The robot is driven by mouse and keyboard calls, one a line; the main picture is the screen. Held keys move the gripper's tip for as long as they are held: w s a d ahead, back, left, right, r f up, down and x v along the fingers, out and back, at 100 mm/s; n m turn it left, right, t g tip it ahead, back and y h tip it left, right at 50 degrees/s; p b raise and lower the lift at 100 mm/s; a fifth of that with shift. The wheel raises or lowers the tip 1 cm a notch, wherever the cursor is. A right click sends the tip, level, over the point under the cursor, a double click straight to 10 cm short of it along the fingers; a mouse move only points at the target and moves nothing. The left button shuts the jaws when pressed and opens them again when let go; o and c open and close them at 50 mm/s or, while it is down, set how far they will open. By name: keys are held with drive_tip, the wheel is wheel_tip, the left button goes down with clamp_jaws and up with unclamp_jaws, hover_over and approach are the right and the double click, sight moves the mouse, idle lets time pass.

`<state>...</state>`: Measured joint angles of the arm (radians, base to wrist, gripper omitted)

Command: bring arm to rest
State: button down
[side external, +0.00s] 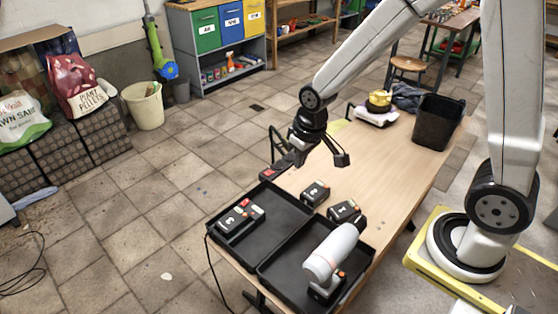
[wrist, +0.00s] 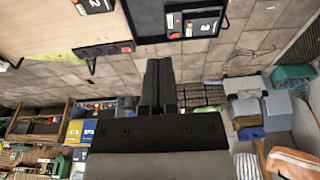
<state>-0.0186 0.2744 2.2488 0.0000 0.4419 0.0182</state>
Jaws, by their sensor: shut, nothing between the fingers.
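My gripper (side external: 287,161) hangs at the end of my arm above the left edge of the wooden table, apart from the tabletop as far as I can tell. Its fingers are together with nothing between them. In the wrist view the gripper (wrist: 158,64) shows the two dark fingers side by side, pointing away over the floor. The arm reaches across the table from the right, bent at the elbow.
A black two-part tray (side external: 278,242) holds a battery (side external: 240,218) on the left and a white cylindrical tool (side external: 331,252) on the right. Two batteries, one (side external: 315,193) and another (side external: 345,212), stand on the table (side external: 385,150). A black bin (side external: 437,121) stands farther back.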

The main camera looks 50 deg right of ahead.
drive_tip(key=s+r, duration=0.1)
drive_tip(key=s, duration=0.7)
drive_tip(key=shift+s+d+r+t, duration=0.15)
drive_tip(key=shift+s+d+t, duration=0.15)
drive_tip(key=shift+d, duration=0.05)
